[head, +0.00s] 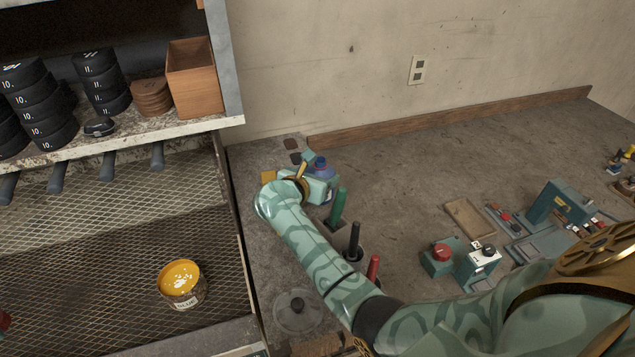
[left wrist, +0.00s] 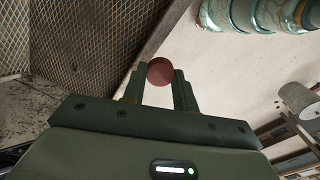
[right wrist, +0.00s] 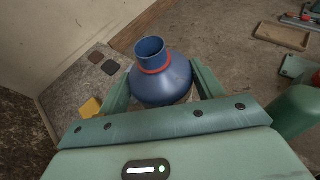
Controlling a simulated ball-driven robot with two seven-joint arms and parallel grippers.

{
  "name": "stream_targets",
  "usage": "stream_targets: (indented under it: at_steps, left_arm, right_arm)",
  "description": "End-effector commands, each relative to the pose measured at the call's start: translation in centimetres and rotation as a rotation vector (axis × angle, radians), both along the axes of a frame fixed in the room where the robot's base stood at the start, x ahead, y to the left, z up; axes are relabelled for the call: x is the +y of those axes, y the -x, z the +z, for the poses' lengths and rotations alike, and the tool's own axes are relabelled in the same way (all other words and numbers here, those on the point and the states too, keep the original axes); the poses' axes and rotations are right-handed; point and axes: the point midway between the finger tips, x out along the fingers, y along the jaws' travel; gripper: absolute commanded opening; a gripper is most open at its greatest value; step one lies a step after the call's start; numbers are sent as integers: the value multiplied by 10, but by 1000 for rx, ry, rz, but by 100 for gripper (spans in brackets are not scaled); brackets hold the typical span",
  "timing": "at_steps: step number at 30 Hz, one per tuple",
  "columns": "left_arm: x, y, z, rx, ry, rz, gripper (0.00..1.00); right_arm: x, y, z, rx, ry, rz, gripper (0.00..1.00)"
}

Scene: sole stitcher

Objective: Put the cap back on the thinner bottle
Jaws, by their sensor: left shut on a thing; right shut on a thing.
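The blue bottle (right wrist: 160,82) is in the right wrist view, between the fingers of my right gripper (right wrist: 162,88). Its round neck is open and uncapped, with a red ring below the neck. In the head view the bottle (head: 320,163) shows partly beyond my right gripper (head: 318,185), at the bench's left end. My left gripper (left wrist: 160,78) is shut on a round dark red cap (left wrist: 160,71), seen in the left wrist view. The left gripper and cap do not show in the head view.
Green (head: 338,207), black (head: 354,240) and red (head: 373,268) handles stand close to my right arm. A yellow block (head: 268,177) lies left of the bottle. A glue can (head: 181,284) stands on the mesh shelf. The bench's middle back is clear.

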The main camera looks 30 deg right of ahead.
Motion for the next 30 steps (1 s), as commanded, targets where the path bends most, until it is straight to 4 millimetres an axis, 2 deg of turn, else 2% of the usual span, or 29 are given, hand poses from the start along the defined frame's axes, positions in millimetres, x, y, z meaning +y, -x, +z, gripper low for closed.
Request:
stream_targets:
  at_steps: [6,15,30]
  left_arm:
    - [0,0,3,-1,0,0,8]
    - [0,0,5,-1,0,0,8]
    - [0,0,6,-1,0,0,8]
  right_arm:
    - [0,0,24,-3,-1,0,37]
    - [0,0,47,-2,-1,0,37]
    - [0,0,59,-2,0,1,37]
